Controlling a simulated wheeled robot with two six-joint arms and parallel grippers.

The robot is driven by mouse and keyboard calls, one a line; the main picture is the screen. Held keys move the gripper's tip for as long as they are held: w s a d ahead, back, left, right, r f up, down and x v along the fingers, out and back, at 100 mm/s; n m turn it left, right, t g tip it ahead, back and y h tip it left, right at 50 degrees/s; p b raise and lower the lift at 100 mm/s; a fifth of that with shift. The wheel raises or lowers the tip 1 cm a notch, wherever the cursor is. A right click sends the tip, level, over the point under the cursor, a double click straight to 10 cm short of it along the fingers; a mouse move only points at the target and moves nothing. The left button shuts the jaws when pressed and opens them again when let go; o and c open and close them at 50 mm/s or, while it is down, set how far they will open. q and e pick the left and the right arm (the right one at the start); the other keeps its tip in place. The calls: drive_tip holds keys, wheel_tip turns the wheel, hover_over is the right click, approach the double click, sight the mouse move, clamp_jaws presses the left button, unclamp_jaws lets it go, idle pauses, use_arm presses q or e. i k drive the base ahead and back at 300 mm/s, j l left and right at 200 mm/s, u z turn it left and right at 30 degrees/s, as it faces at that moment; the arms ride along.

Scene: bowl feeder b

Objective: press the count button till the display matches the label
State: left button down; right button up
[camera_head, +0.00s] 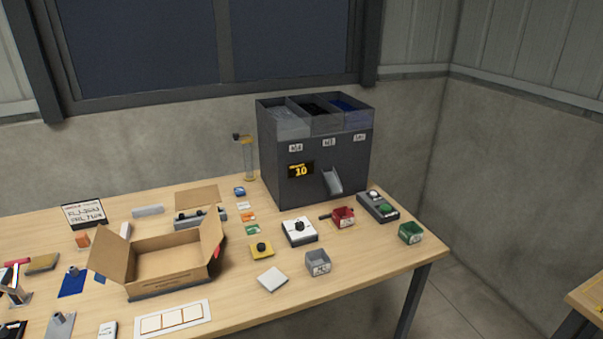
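The dark feeder box (315,150) stands at the back of the table, with three open bins on top and small white labels below them. Its display (300,170) shows yellow digits that read 10. A dark button box (366,208) sits right of it, with a white button (374,194) and a green button (385,209). I cannot tell which is the count button. A white label card (84,214) with a dark frame stands at the far left; its small print is not readable. I make out neither of my grippers.
An open cardboard box (172,262) takes up the left-middle of the table. The front right edge is mostly clear.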

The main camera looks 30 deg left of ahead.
sight(386, 209)
drive_tip(key=i+l+u, duration=0.1)
drive_tip(key=i+l, duration=0.3)
drive_tip(key=i+l+u, duration=0.15)
drive_tip(key=i+l, duration=0.25)
drive_tip(key=i+l+u, duration=0.1)
drive_tip(key=i+l, duration=0.3)
drive_tip(key=i+l+u, duration=0.15)
drive_tip(key=i+l, duration=0.2)
drive_tip(key=l, duration=0.15)
drive_tip(key=i+l+u, duration=0.1)
drive_tip(key=i+l, duration=0.25)
drive_tip(key=l, duration=0.2)
